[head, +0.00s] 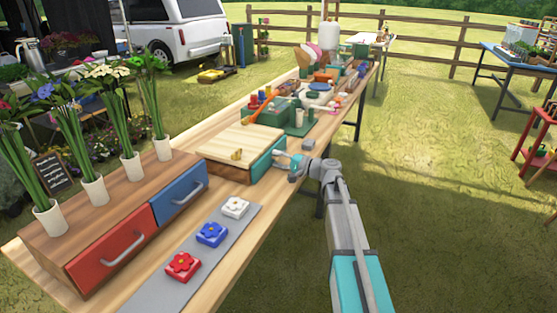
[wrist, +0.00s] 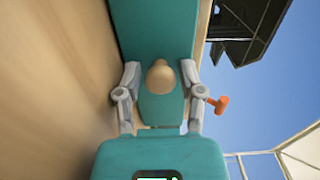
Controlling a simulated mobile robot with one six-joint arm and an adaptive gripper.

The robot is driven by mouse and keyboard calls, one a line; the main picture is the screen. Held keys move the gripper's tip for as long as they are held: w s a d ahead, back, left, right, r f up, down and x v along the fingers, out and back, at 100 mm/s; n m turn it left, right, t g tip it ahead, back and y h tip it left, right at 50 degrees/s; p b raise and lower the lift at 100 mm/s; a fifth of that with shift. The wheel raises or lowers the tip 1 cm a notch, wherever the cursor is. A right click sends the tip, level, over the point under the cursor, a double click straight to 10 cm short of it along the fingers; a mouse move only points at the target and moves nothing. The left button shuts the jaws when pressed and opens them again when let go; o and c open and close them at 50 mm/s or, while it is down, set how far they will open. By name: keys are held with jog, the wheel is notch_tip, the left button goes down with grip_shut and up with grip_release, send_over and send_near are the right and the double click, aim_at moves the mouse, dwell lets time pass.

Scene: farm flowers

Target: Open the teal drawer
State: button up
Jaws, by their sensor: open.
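The teal drawer (head: 262,165) is the front of a low wooden box (head: 240,141) on the long table, and it looks flush with the box. In the wrist view the teal drawer front (wrist: 157,25) fills the upper middle, with a round wooden knob (wrist: 160,76) standing out from it. My gripper (head: 283,160) is at the drawer front in the head view. In the wrist view my gripper (wrist: 160,80) is open, with one finger on each side of the knob. I cannot tell whether the fingers touch the knob.
A chest with a red drawer (head: 110,248) and a blue drawer (head: 180,195) stands nearer, with flower vases on top. A grey mat (head: 195,258) holds three flower blocks.

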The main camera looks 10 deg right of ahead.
grip_shut()
dwell(0.3)
jog(key=shift+s, duration=0.1)
